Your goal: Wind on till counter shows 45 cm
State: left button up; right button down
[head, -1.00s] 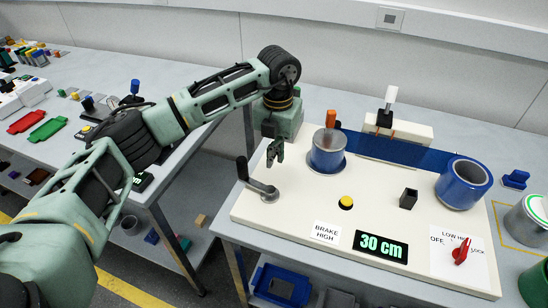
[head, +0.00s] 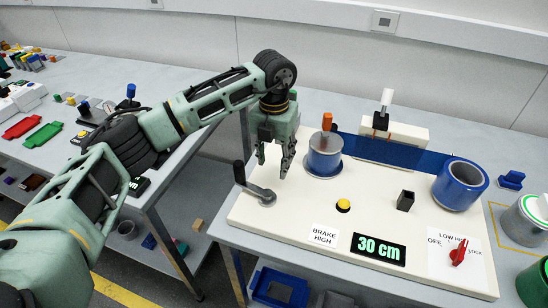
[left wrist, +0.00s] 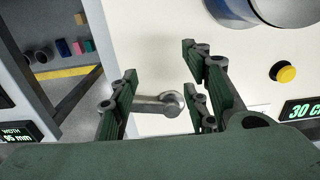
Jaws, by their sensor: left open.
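The counter (head: 379,248) on the white board reads 30 cm in green digits. A crank (head: 257,191) with a dark upright handle (head: 239,171) sits at the board's left edge. My left gripper (head: 273,170) is open and empty, above the board behind the crank. In the left wrist view the crank arm (left wrist: 155,104) shows between and beyond my open fingers (left wrist: 160,85). A blue roll (head: 324,155) with an orange-topped post stands right of the gripper, and a second blue roll (head: 462,184) stands at the right, with blue film between them. My right gripper is out of view.
A yellow button (head: 343,205), a black block (head: 405,200) and a red selector knob (head: 459,252) stand on the board. A sign (head: 323,237) reads BRAKE HIGH. A white-handled device (head: 386,115) stands behind the film. A floor gap separates the left bench.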

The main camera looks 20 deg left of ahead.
pick_arm(q)
jog(key=shift+r, duration=0.1)
dwell(0.5)
notch_tip(320, 180, up, 8)
jog(key=p, duration=0.4)
jog(key=shift+p, duration=0.35)
jog(key=shift+f, duration=0.2)
